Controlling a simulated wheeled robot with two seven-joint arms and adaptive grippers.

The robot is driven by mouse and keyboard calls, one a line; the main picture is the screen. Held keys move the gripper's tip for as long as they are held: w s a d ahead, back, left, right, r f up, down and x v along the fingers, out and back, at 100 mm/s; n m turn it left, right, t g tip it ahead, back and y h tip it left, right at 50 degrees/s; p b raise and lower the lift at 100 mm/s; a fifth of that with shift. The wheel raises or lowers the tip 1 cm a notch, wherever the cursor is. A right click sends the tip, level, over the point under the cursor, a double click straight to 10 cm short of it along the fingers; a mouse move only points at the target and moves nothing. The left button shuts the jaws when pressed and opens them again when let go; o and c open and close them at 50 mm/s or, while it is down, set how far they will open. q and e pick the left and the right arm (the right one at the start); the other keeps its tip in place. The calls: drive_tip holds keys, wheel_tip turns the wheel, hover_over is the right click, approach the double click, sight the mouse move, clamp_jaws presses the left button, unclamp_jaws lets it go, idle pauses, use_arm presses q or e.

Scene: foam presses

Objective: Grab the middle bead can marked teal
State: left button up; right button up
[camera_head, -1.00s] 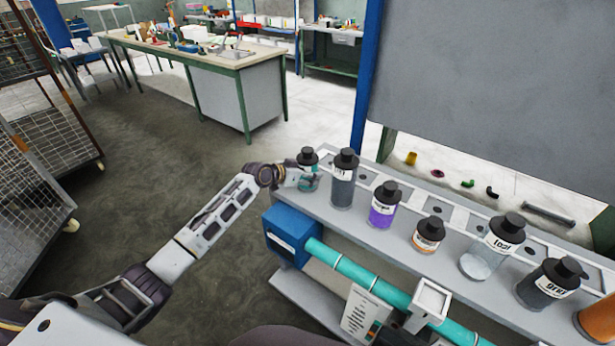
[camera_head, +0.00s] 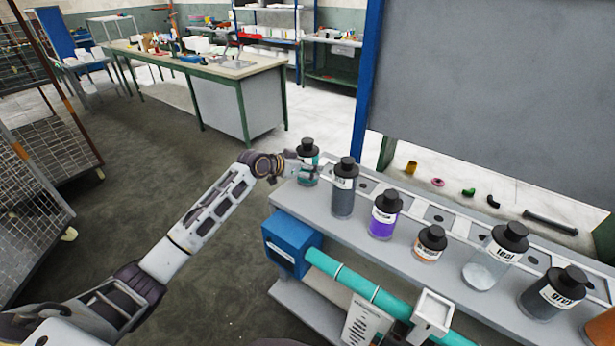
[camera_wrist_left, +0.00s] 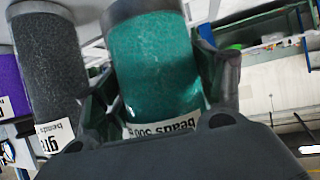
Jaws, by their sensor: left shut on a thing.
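My left gripper (camera_head: 300,172) is shut around a can of teal beads with a black cap (camera_head: 308,148), at the far left end of the grey shelf. The can is upright and looks raised a little above the shelf. In the left wrist view the teal can (camera_wrist_left: 155,60) appears upside down between both fingers, with part of a label reading "beads 500". Another can (camera_head: 498,257), with pale, clear-looking contents, stands to the right on the shelf; its label seems to read "teal". My right gripper is out of view.
A dark grey can (camera_head: 343,190) stands close beside the held can. Purple (camera_head: 384,216), small orange-labelled (camera_head: 429,243) and grey (camera_head: 552,293) cans follow along the shelf (camera_head: 320,205). A large grey panel (camera_head: 490,100) rises behind. Open floor lies left of the shelf.

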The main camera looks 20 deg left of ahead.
sight(308, 157)
use_arm(q)
drive_tip(key=shift+r, duration=1.65)
drive_tip(key=shift+w+r, duration=0.1)
